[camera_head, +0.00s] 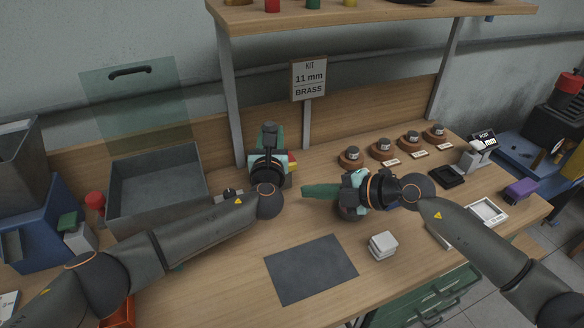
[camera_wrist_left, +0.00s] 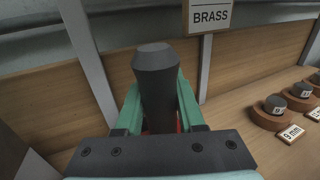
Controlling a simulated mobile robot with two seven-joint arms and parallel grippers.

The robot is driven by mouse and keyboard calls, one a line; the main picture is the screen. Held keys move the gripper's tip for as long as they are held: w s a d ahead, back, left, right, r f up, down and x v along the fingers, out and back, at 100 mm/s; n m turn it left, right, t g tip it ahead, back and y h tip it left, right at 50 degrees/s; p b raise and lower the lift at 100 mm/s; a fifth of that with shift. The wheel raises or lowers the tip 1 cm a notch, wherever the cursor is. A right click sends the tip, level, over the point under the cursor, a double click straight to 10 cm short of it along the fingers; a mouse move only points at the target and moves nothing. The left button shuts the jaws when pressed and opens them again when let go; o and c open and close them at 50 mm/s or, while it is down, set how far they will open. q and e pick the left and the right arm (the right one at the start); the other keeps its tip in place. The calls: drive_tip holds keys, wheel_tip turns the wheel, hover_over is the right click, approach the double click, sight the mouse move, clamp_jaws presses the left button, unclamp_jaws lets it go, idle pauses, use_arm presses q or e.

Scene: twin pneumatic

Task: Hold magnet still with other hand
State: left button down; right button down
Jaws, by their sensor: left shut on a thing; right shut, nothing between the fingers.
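My left gripper (camera_head: 268,132) points away toward the back of the bench, below the sign. It is shut on a dark grey post with a bevelled top (camera_wrist_left: 156,80), which stands between its teal fingers in the left wrist view. I cannot tell whether this post is the magnet, and its lower end is hidden by the gripper. My right gripper (camera_head: 308,190) is shut and empty, its green fingers pointing left over the bench, apart from the left gripper.
A grey open bin (camera_head: 157,204) stands left of the left gripper. A dark mat (camera_head: 311,269) lies in front, with white square pieces (camera_head: 383,244) to its right. The brass kit sign (camera_head: 308,79) stands behind. Several knobs on wooden bases (camera_head: 351,158) line the back right.

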use_arm(q)
drive_tip(key=shift+c, duration=2.2)
unclamp_jaws()
